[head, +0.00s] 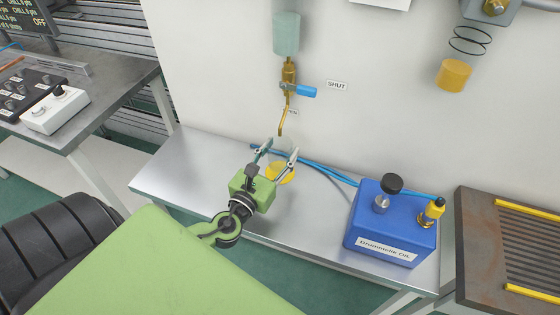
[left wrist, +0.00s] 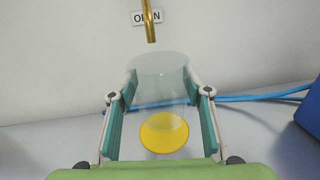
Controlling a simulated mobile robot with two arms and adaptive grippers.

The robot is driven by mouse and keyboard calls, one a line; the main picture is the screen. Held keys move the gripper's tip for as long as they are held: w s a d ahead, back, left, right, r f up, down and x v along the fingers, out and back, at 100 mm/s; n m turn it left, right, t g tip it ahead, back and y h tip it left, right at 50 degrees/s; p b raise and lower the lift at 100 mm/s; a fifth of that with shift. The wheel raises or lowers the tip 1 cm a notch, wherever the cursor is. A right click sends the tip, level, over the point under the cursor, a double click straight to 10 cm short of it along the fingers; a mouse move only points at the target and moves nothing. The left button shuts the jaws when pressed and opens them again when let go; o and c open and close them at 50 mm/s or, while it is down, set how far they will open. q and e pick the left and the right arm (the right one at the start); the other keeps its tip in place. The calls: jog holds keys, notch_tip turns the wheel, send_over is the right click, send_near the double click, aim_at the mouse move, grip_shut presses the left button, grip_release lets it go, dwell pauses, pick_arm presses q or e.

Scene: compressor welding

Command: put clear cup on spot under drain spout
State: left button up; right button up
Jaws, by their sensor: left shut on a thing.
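The clear cup (head: 280,152) is upright, faint against the wall and bench in the head view. My left gripper (head: 279,154) is shut on it, one finger on each side; the cup also shows between the fingers in the left wrist view (left wrist: 158,75). The yellow round spot (head: 281,176) lies on the bench at the cup's lower end, and shows in the left wrist view (left wrist: 164,138). I cannot tell whether the cup's base touches it. The brass drain spout (head: 283,124) hangs just above and behind the cup. My right gripper is out of view.
A blue-handled valve (head: 303,91) sits above the spout, beside a SHUT label. Blue hoses (head: 325,170) run behind the cup to a blue oil box (head: 392,222) on the right. The steel bench (head: 185,175) is clear on the left.

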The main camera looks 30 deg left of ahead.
aim_at(280, 160)
pick_arm(q)
jog(key=shift+w+a+f, duration=0.25)
jog(key=shift+w+f, duration=0.2)
jog(key=shift+f, duration=0.15)
jog(key=shift+f+b, duration=0.45)
jog(key=shift+f, duration=1.15)
jog(key=shift+f, duration=0.1)
jog(key=o, duration=0.7)
jog(key=shift+f, duration=0.1)
jog(key=shift+c, duration=0.2)
jog(key=o, duration=0.4)
